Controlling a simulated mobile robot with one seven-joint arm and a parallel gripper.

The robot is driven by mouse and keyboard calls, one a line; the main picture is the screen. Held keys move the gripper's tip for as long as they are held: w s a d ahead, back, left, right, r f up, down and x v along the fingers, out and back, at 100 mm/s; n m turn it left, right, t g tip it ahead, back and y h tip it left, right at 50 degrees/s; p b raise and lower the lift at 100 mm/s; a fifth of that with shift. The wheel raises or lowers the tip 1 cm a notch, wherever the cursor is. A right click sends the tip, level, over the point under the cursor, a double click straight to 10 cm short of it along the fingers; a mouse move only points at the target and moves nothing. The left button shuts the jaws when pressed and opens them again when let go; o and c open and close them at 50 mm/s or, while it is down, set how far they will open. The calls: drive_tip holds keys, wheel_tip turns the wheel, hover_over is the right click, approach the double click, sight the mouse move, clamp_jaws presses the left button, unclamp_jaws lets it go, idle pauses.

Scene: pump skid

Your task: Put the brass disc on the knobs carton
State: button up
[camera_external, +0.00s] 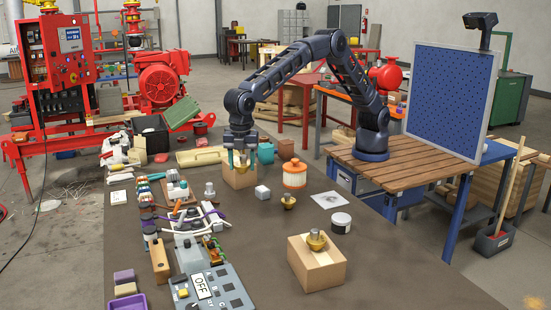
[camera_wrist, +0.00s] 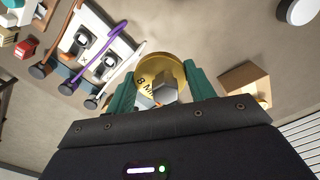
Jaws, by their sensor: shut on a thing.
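The brass disc (camera_wrist: 163,70), round with dark "8 MM" lettering and a grey knob-like part, is held between the green fingers of my gripper (camera_wrist: 160,92). In the external view my gripper (camera_external: 241,160) is low over an open-looking cardboard carton (camera_external: 240,178) at the far part of the bench. Part of a carton shows beside the right finger in the wrist view (camera_wrist: 246,80). The fingers hide most of the disc in the external view, and I cannot tell whether it touches the carton. No label reading knobs is legible on any carton.
Another carton (camera_external: 316,270) stands nearer, with a brass piece (camera_external: 316,240) on top. A second brass piece (camera_external: 288,201) stands on the bench. The bench's right front is clear.

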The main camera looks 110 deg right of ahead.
drive_tip(key=s+d+r, duration=0.3)
drive_tip(key=d, duration=0.9)
drive_tip(key=s+d+r+n, duration=0.1)
drive_tip(key=s+d+r, duration=0.25)
drive_tip(key=d, duration=0.75)
drive_tip(key=s+d+r, duration=0.3)
drive_tip(key=s+d, duration=0.1)
drive_tip(key=d, duration=0.8)
drive_tip(key=f, duration=2)
drive_tip(key=shift+w+a+f, duration=0.1)
drive_tip(key=shift+w, duration=0.1)
drive_tip(key=shift+f, duration=0.1)
drive_tip(key=o, duration=1.1)
drive_tip(key=shift+c, duration=0.2)
